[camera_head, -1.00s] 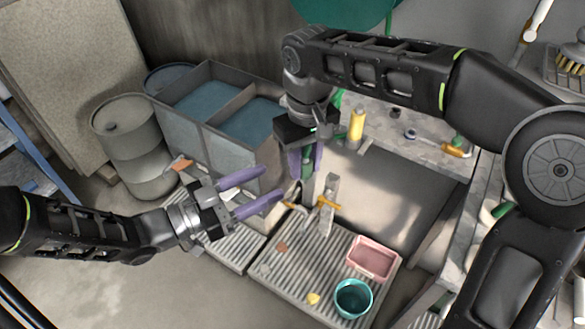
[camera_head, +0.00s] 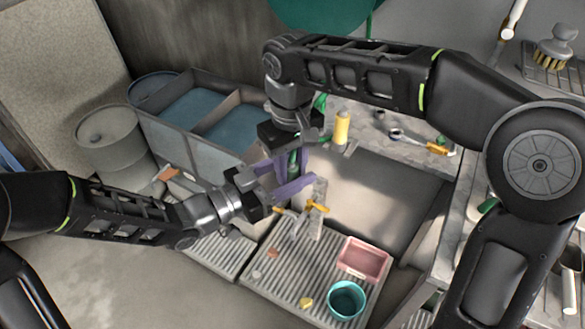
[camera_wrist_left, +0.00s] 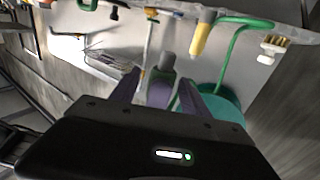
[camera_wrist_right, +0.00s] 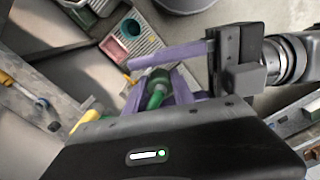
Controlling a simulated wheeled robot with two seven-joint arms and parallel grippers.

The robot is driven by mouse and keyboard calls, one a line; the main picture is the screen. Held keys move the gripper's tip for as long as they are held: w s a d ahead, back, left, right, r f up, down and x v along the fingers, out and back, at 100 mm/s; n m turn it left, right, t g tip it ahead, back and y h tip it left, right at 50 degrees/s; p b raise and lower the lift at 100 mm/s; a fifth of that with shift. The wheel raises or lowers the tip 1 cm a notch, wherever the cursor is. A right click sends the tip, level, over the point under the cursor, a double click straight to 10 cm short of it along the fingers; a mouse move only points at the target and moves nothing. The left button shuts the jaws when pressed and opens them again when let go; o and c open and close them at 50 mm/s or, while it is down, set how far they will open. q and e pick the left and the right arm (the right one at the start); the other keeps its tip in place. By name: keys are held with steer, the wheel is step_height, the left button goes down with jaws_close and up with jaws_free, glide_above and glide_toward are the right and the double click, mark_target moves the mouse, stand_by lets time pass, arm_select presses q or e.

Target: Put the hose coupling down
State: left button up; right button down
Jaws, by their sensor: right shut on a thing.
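The hose coupling is a small green and grey piece (camera_wrist_right: 156,88) between the purple fingers of my right gripper (camera_wrist_right: 155,92) in the right wrist view. In the head view, my right gripper (camera_head: 290,168) points down above the post with the orange-handled tap (camera_head: 318,207), shut on the coupling (camera_head: 293,160). My left gripper (camera_head: 290,178) reaches in from the left, its purple fingers apart at the right gripper's fingers. In the left wrist view, a grey-green end (camera_wrist_left: 163,72) shows between the left fingers; whether they touch it I cannot tell.
Below is a ribbed platform (camera_head: 290,278) with a pink basin (camera_head: 364,258) and a teal bucket (camera_head: 346,300). A divided water tank (camera_head: 190,140) and a grey drum (camera_head: 112,140) stand at left. A bench (camera_head: 400,146) with a yellow-handled tool lies behind.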

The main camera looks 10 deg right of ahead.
arm_select(q)
jaws_close()
stand_by(0.3)
arm_select(e)
steer(key=c, duration=1)
jaws_free()
steer(key=shift+r, duration=0.15)
